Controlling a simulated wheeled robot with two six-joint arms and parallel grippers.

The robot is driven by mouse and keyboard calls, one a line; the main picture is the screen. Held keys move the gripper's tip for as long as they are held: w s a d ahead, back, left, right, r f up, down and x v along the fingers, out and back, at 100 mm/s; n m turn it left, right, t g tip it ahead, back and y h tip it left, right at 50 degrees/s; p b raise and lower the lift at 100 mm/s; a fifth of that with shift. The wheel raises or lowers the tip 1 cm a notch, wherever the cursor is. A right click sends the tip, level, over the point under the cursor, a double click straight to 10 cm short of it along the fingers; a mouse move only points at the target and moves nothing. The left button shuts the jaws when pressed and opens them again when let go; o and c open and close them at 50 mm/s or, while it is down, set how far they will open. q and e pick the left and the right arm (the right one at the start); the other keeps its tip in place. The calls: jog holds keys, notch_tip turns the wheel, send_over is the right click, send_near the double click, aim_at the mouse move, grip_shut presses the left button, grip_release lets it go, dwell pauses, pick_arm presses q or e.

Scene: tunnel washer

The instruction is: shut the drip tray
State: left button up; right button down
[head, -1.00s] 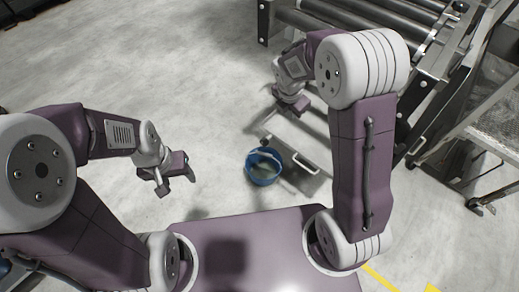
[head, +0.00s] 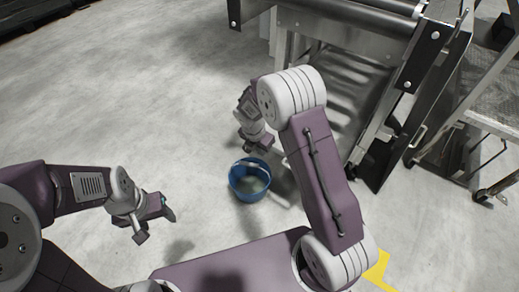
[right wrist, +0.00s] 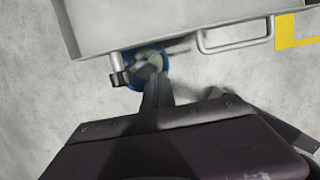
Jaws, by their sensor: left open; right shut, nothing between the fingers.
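The grey metal drip tray (right wrist: 170,28) crosses the top of the right wrist view, with a U-shaped handle (right wrist: 237,46) on its front at the right. A short drain spout with a dark fitting (right wrist: 119,72) sticks out of the front at the left. My right gripper (right wrist: 155,82) is shut and empty, its fingers pointing towards the tray front left of the handle; I cannot tell whether they touch. In the head view my right gripper (head: 258,145) is behind the bucket, and the tray is not clearly visible. My left gripper (head: 157,224) is open and empty over bare floor.
A blue bucket (head: 249,181) stands on the floor near my right gripper and partly shows under the spout in the right wrist view (right wrist: 150,68). The roller conveyor frame (head: 340,35) is ahead. A mesh-topped stand (head: 490,105) is at right. Floor at left is clear.

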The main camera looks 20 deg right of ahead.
pick_arm(q)
notch_tip(320, 180, down, 3)
jog(key=shift+f+b, duration=0.15)
jog(key=shift+b, duration=0.9)
pick_arm(e)
jog(key=w+d, duration=0.1)
jog(key=d+f, duration=0.1)
jog(key=w+d+f, duration=0.1)
jog(key=shift+w+d, duration=0.3)
jog(key=shift+w, duration=0.05)
